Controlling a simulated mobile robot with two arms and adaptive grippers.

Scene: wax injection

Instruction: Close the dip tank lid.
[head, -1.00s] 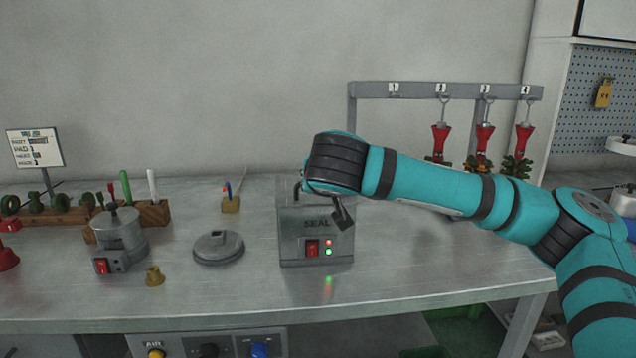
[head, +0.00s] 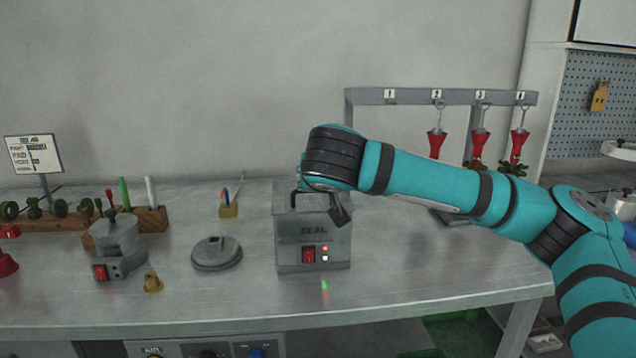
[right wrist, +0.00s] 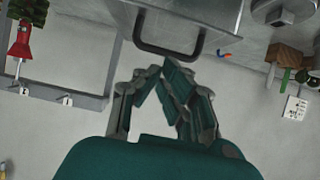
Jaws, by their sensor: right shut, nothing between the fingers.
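The dip tank (head: 291,260) is a grey box marked SEAL with a red switch and small lights, standing mid-table. Its grey lid (head: 281,192) with a dark bar handle (head: 295,194) shows at the top, partly hidden by my right arm. I cannot tell how far it is open. In the right wrist view the black handle (right wrist: 169,51) crosses the grey panel just beyond the fingertips. My right gripper (right wrist: 163,72) is shut and empty, close to the handle; contact is unclear. In the head view it is mostly hidden behind the wrist. My left gripper is not in view.
A round grey lid (head: 217,254) lies left of the tank. A hook rail (head: 460,97) with red hanging pieces stands behind right. Front table is clear.

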